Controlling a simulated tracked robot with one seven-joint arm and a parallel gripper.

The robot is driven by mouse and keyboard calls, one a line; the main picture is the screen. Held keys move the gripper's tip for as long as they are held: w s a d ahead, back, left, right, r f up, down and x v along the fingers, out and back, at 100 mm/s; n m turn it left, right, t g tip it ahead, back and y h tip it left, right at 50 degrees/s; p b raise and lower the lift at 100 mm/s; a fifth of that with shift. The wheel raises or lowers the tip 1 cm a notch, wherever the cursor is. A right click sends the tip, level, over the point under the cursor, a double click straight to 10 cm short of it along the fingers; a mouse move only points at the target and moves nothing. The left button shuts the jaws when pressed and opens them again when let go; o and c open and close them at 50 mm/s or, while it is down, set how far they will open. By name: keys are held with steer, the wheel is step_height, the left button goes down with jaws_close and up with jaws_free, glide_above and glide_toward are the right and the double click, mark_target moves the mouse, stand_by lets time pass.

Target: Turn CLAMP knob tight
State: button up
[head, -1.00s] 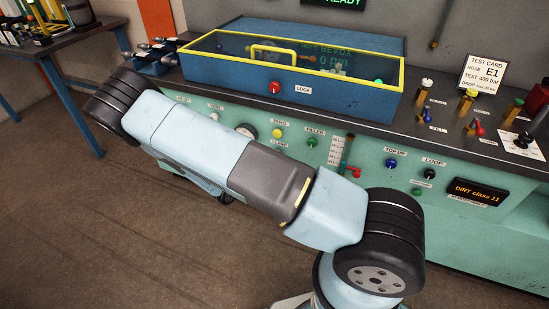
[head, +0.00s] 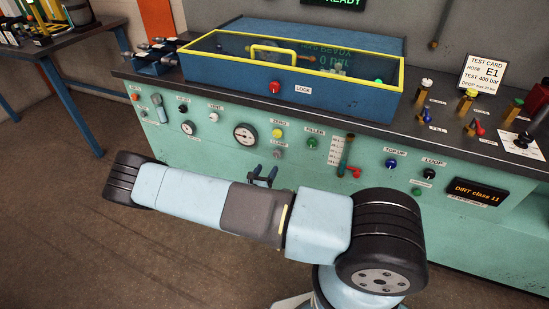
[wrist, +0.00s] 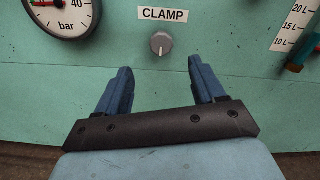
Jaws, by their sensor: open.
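The CLAMP knob (wrist: 161,43) is a small grey round knob with a light pointer line, under a white CLAMP label (wrist: 163,14) on the green panel. It also shows in the head view (head: 277,155), below the yellow ZERO button. My gripper (wrist: 160,68) is open and empty, its two blue fingers pointing at the panel. In the wrist view the knob lies just beyond the fingertips, roughly centred between them; they appear apart from it. In the head view my gripper (head: 264,175) is just below and left of the knob.
A round pressure gauge (wrist: 62,15) is left of the knob. A level tube with a red valve handle (head: 353,172) is to the right, with the green FILLER button (head: 311,143) nearer. The blue test box (head: 330,92) sits on the bench above.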

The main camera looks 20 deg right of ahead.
mark_target(276, 154)
steer(key=x, duration=0.9)
steer(key=shift+w+d, duration=0.1)
steer(key=shift+d, duration=0.05)
steer(key=shift+c, duration=0.2)
steer(key=c, duration=1)
